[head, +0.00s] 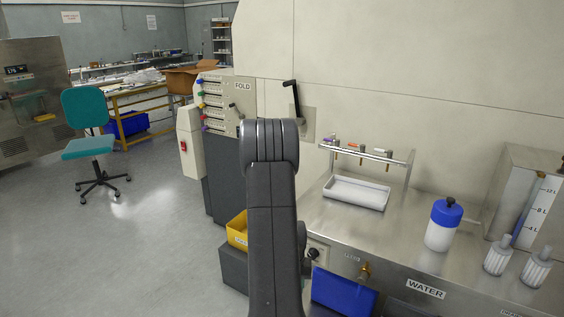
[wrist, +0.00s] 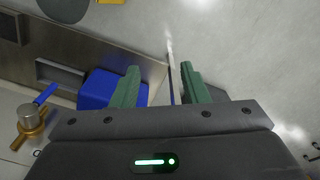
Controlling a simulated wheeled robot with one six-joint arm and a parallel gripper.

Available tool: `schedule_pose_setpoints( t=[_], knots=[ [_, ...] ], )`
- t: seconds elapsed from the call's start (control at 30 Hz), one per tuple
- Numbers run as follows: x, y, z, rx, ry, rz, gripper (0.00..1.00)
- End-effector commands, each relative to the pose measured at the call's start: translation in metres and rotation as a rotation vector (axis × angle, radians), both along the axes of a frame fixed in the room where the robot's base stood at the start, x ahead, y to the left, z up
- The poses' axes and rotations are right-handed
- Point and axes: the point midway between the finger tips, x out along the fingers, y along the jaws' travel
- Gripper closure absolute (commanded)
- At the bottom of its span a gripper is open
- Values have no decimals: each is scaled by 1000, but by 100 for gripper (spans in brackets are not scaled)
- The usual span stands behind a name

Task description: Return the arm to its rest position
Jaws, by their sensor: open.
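My arm (head: 272,220) rises upright in the lower middle of the head view, with its dark joint at the top. My gripper is not seen in the head view. In the wrist view my gripper (wrist: 160,80) shows two green fingers, spread apart with nothing between them. Behind the fingers are the edge of the steel counter and the grey floor. A blue bin (wrist: 98,88) lies beyond the left finger, apart from it as far as I can tell.
A yellow bin (head: 237,230) and blue bin (head: 343,292) sit low beside my arm. A teal chair (head: 88,145) stands left; the floor between is clear.

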Motion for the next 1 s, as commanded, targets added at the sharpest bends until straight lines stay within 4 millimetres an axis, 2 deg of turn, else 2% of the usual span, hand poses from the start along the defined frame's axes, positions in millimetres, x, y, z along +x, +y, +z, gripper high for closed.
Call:
schedule_pose_setpoints(
  t=[0.03, 0.1, 0.4, 1.0],
  knots=[
    [2, 5, 14, 0, -2, 10, 59],
    [3, 11, 23, 0, -2, 21, 59],
    [6, 29, 50, 0, -1, 56, 59],
    [3, 31, 54, -1, 10, 64, 59]
  ],
)
